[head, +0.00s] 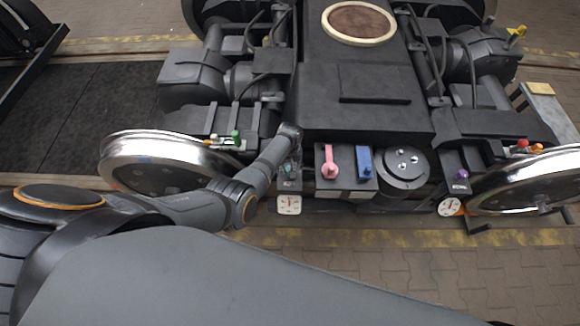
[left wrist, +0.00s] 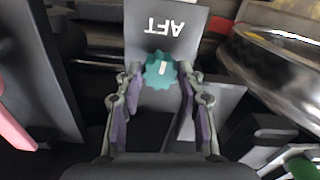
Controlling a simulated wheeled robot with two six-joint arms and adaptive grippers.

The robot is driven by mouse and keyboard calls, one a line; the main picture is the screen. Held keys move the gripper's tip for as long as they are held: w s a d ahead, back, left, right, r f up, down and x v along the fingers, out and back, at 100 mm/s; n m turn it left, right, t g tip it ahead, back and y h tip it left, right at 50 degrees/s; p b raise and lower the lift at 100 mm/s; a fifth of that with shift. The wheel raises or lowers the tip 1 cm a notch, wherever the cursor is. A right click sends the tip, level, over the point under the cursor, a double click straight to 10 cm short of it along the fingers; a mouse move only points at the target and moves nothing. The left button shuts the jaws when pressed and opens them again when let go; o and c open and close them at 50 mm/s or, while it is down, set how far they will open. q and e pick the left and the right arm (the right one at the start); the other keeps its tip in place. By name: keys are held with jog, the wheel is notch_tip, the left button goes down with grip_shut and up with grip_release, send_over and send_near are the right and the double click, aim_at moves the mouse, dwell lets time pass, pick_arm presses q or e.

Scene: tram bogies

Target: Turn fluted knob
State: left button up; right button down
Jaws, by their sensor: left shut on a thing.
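A teal fluted knob (left wrist: 160,71) with a short white mark sits on a dark panel (left wrist: 170,22) lettered AFT, which reads upside down in the left wrist view. My left gripper (left wrist: 161,76) is shut on the knob, one fingertip on each side of its rim. In the head view my left gripper (head: 291,165) reaches the panel between the left wheel and the pink lever, and hides most of the knob. A second, purple knob (head: 462,174) is on a panel at the right. My right gripper is not in view.
A pink lever (head: 329,164) and a blue lever (head: 364,162) stand just right of my left gripper. A white dial (head: 289,204) is below it. The shiny left wheel (head: 125,150) and a green knob (head: 236,136) are close by. Paved floor (head: 400,260) lies in front.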

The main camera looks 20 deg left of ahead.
pick_arm(q)
jog(key=shift+n, duration=0.5)
jog(key=o, duration=1.2)
jog(key=shift+r, duration=0.15)
notch_tip(320, 180, up, 12)
jog(key=shift+f, duration=0.1)
